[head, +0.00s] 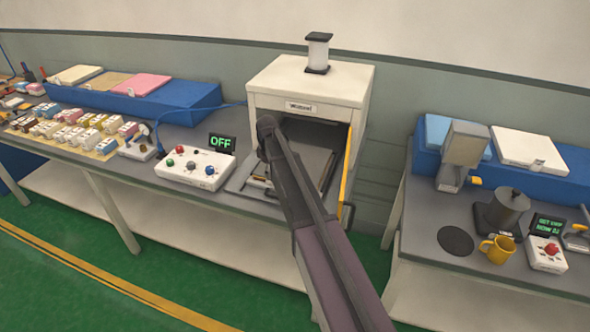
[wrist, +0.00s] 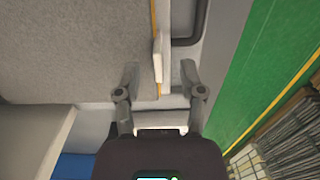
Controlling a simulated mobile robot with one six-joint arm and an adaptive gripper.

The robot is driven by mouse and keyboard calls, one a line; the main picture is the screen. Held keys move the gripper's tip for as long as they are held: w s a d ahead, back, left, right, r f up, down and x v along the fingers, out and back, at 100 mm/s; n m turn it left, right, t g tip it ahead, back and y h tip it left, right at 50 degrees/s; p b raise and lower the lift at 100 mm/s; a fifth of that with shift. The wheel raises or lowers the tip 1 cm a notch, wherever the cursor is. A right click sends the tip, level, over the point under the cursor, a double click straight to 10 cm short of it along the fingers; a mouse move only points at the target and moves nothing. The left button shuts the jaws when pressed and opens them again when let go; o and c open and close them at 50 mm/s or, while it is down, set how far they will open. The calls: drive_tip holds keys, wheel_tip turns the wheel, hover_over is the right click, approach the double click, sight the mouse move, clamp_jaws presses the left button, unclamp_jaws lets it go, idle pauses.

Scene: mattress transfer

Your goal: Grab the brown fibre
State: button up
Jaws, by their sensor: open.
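A tan-brown slab (head: 108,83), which looks like the brown fibre, lies on the blue sloped stand at the back left. It sits between a cream slab (head: 76,75) and a pink slab (head: 141,85). My gripper (wrist: 160,73) is open in the wrist view, its two fingers spread. A small pale block (wrist: 160,58) shows between and just beyond the fingertips, beside a thin yellow edge; I cannot tell if it touches a finger. In the head view my arm hides the gripper, in front of the white machine. The brown slab is apart from my arm, well to its left.
The white machine (head: 310,80) has an open front and a yellow-edged door (head: 347,172) with a dark handle. A control box (head: 195,168) stands left of it by an "OFF" display (head: 222,144). Several small blocks crowd the left bench. A yellow mug (head: 497,250) stands on the right bench.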

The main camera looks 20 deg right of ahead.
drive_tip(key=shift+f+b, duration=1.15)
drive_tip(key=shift+f, duration=0.3)
